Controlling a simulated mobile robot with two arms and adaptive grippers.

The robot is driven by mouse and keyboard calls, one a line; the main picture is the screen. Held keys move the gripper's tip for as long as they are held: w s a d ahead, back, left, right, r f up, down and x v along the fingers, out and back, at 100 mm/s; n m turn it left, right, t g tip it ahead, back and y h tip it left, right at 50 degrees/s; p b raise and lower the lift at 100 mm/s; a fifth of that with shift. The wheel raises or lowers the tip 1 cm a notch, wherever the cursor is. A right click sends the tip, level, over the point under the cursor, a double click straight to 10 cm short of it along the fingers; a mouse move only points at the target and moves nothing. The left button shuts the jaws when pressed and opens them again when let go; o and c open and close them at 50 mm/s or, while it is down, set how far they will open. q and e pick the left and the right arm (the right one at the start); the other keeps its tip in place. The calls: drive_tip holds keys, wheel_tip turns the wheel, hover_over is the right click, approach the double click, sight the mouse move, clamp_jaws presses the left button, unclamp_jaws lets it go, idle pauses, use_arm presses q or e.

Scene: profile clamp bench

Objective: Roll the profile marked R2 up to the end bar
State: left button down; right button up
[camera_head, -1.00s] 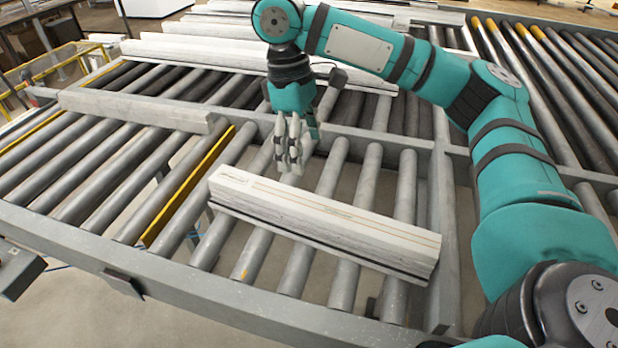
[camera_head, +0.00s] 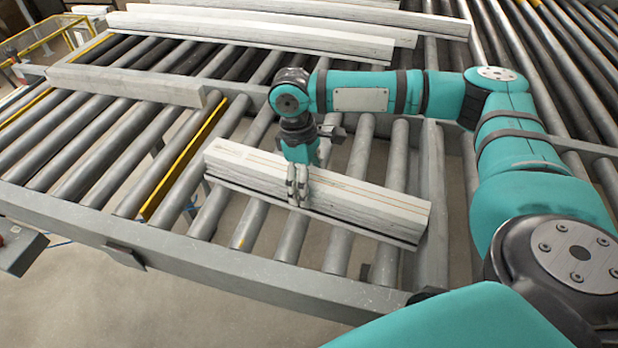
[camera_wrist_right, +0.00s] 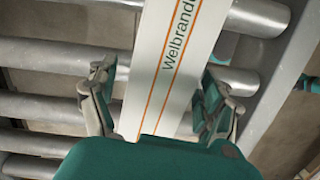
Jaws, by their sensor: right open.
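A long white profile (camera_head: 360,200) with thin orange lines lies across the rollers of the near bay. In the right wrist view its top (camera_wrist_right: 175,70) carries orange lines and lettering starting "Welbrand". No R2 mark is readable. My right gripper (camera_head: 298,193) is at the profile, left of its middle. In the right wrist view the open fingers (camera_wrist_right: 160,78) stand one on each side of the profile; contact cannot be told. My left gripper is not in view.
More white profiles (camera_head: 250,38) lie on the rollers at the back, and another (camera_head: 125,85) lies at the left. A yellow strip (camera_head: 185,160) runs left of the near profile. A grey frame rail (camera_head: 190,258) edges the front. Bare rollers lie in front.

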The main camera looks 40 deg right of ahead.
drive_tip(key=shift+f, duration=0.2)
drive_tip(key=shift+c, duration=0.3)
drive_tip(key=shift+r, duration=0.1)
clamp_jaws()
drive_tip(key=shift+w, duration=0.1)
drive_tip(key=shift+w+a+r+p, duration=0.1)
drive_tip(key=shift+w+a+p, duration=0.15)
drive_tip(key=shift+p, duration=0.2)
drive_tip(key=shift+w+a+p, duration=0.8)
drive_tip(key=shift+w+a, duration=0.05)
drive_tip(key=shift+w, duration=0.1)
drive_tip(key=shift+s+f+n+p, duration=0.1)
drive_tip(key=shift+f+n+p, duration=0.15)
drive_tip(key=shift+n+p, duration=0.75)
